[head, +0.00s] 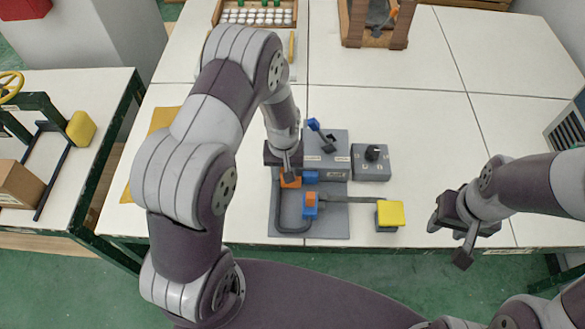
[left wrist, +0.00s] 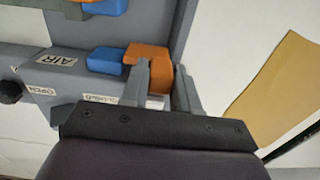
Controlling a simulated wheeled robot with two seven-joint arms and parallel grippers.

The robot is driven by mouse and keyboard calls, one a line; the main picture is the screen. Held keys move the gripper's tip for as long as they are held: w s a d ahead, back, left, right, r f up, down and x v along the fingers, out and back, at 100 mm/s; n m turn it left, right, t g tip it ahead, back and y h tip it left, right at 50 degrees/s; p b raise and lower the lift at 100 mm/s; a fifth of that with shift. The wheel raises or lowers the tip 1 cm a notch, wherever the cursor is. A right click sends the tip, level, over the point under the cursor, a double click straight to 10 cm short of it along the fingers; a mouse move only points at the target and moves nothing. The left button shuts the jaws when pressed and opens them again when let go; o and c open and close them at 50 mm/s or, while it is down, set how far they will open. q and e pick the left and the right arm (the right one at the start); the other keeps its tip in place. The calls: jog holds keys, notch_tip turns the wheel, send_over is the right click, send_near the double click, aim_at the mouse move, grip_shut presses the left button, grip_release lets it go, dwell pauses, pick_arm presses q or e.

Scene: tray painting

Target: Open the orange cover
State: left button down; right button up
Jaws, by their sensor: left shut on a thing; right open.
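The orange cover (head: 291,182) sits at the left side of a grey device (head: 325,147) on the white table. In the left wrist view the orange cover (left wrist: 148,53) shows as a small block at the fingertips, beside a blue block (left wrist: 105,61). My left gripper (head: 287,166) reaches down from above and is shut on the orange cover, with its fingers (left wrist: 163,80) at the cover's near end. The arm and fingers hide part of the cover in the head view. My right gripper (head: 457,238) is open and empty, apart at the table's front right.
Labels reading AIR, OPEN and CLOSED mark the device. A blue-and-orange piece (head: 310,205) and a yellow block (head: 390,213) are at the front. A black-knobbed box (head: 371,163) stands to the right. Orange-yellow sheet (left wrist: 275,88) lies at left. The table right of the box is clear.

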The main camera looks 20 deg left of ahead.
pick_arm(q)
jog(key=c, duration=1.1)
grip_release()
jog(key=shift+a+r, duration=0.1)
jog(key=shift+a, duration=0.05)
jog(key=shift+o, duration=0.9)
jog(key=shift+s+a, duration=0.1)
jog(key=shift+a, duration=0.05)
notch_tip(320, 180, up, 13)
jog(key=b, duration=0.1)
jog(key=shift+f, duration=0.2)
jog(key=s+r+m+t, duration=0.1)
jog(key=s+r+m, duration=0.2)
jog(key=s, duration=0.9)
jog(key=shift+r, duration=0.45)
